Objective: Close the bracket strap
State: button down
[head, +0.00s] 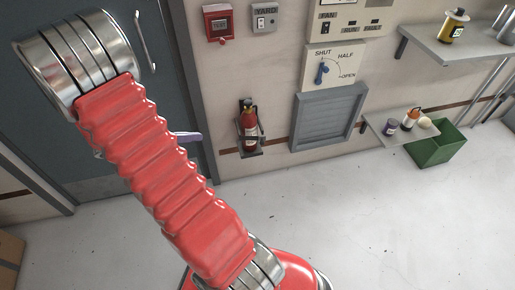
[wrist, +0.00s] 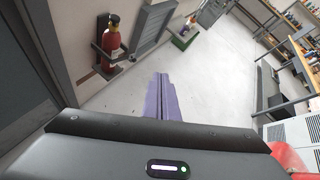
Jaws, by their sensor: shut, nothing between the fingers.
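A red fire extinguisher (head: 250,132) with a dark top stands upright in a dark wall bracket (head: 249,153) beside the door. In the wrist view the extinguisher (wrist: 112,42) and its bracket (wrist: 99,53) are at the upper left. A dark bar of the bracket reaches out beside the extinguisher; I cannot tell clearly whether it is the strap or how it lies. My gripper (wrist: 163,78) has purple fingers pressed together and empty, to the lower right of the extinguisher and apart from it. In the head view, a purple finger shows past my red arm; the arm hides the rest.
A grey louvred panel (head: 327,117) is on the wall right of the extinguisher. Beyond it are a low shelf (head: 387,133) with small jars and a green bin (head: 437,148). The blue-grey door (head: 167,85) is at left. The floor in front is clear.

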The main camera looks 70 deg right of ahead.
jog(key=s+d+f+n+g+h, duration=0.2)
jog(key=s+d+f+n+h, duration=0.15)
jog(key=d+f+n, duration=0.65)
jog(key=s+d+f+n+t+h, duration=0.1)
jog(key=s+f+n, duration=0.3)
jog(key=f, duration=0.6)
jog(key=s+d+f+n+t+h, duration=0.1)
jog(key=s+f+n, duration=0.3)
jog(key=f, duration=0.7)
jog(key=shift+d+t+h, duration=0.3)
jog(key=shift+d+h, duration=0.05)
jog(key=shift+d, duration=0.4)
jog(key=shift+d, duration=0.1)
jog(key=w+d+x, duration=0.1)
jog(key=w+x, duration=0.1)
jog(key=x, duration=1)
jog(key=shift+d+f, duration=0.3)
jog(key=shift+d, duration=0.05)
jog(key=shift+d, duration=0.1)
